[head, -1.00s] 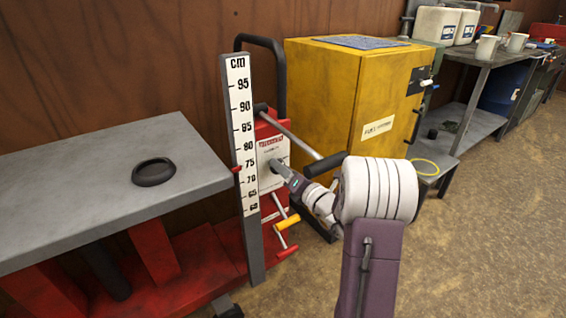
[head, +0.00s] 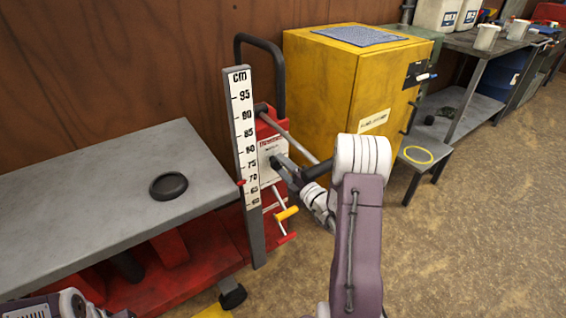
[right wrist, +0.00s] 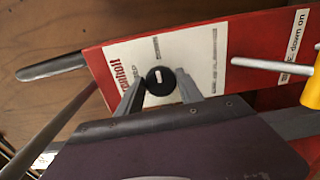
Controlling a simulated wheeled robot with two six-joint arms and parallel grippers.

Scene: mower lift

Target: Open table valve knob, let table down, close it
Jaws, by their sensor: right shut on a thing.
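The lift table (head: 110,190) has a flat grey top on a red frame. Its red pointer (head: 240,182) stands a little under the 70 mark on the white cm scale (head: 243,125). The black valve knob (right wrist: 160,82), with a pale mark on its face, sits on a white label panel on the red upright (right wrist: 105,62). My right gripper (head: 276,163) is at this panel, and in the right wrist view its fingers (right wrist: 160,90) are shut on the knob from either side. Part of my left arm shows at the lower left, its fingers out of sight.
A dark round dish (head: 168,186) lies on the tabletop. A yellow-handled lever (head: 287,214) sticks out below my right gripper. A yellow cabinet (head: 345,85) and a low stool (head: 415,157) stand behind my right arm. The floor at right is clear.

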